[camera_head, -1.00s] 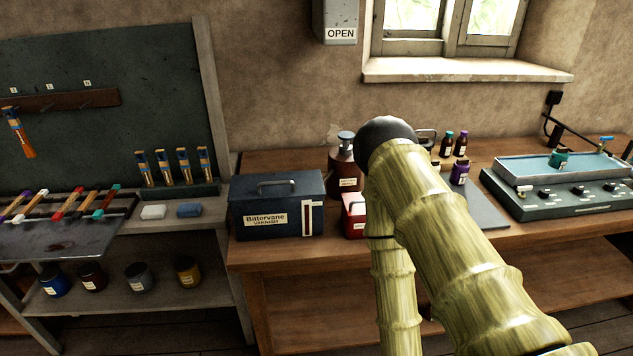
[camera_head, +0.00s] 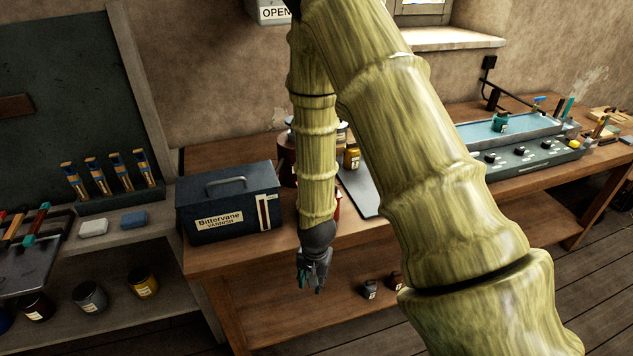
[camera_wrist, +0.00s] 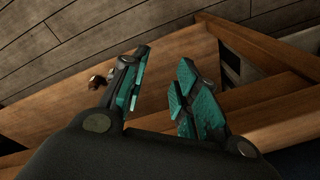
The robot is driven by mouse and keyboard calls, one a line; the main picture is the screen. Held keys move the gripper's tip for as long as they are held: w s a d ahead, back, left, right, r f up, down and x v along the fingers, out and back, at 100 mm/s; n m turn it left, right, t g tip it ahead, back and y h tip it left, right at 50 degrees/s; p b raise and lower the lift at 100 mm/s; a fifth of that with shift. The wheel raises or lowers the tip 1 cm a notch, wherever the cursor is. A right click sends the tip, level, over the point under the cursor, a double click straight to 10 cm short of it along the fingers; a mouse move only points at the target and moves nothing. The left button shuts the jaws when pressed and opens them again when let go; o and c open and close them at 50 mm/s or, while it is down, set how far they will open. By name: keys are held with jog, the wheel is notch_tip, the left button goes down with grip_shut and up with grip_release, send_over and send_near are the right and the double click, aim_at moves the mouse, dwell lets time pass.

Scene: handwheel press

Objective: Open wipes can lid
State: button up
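A small part of a red container (camera_head: 338,204) shows beside my forearm on the wooden bench; the arm hides most of it, and I cannot tell whether it is the wipes can or see a lid. My gripper (camera_head: 313,280) hangs pointing down in front of the bench's front edge, below the bench top and apart from the red container. In the wrist view my gripper (camera_wrist: 162,72) is open, with a gap between its teal finger pads and nothing between them.
A dark blue Bittervane varnish box (camera_head: 231,208) stands on the bench left of my arm. Small jars (camera_head: 370,288) sit on the lower shelf.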

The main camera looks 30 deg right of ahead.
jog(key=w+d+r+m, duration=0.3)
jog(key=w+d+r, duration=0.1)
jog(key=r, duration=0.6)
jog(key=w+d+r+m+t+p, duration=0.1)
jog(key=w+d+r+m, duration=0.3)
jog(key=r, duration=0.5)
jog(key=w+d+r+m, duration=0.3)
jog(key=w+r, duration=0.2)
jog(key=r, duration=0.5)
jog(key=shift+m+h, duration=0.3)
jog(key=shift+w+d+f+p, duration=0.1)
jog(key=shift+w+f+p, duration=0.35)
jog(key=shift+f, duration=1.3)
jog(key=shift+w+a+f+p, duration=0.1)
jog(key=shift+w+f+p, duration=0.4)
jog(key=shift+f, duration=1.2)
jog(key=shift+w+d+f+p, duration=0.15)
jog(key=shift+f+p, duration=0.55)
jog(key=shift+f, duration=1.05)
grip_shut()
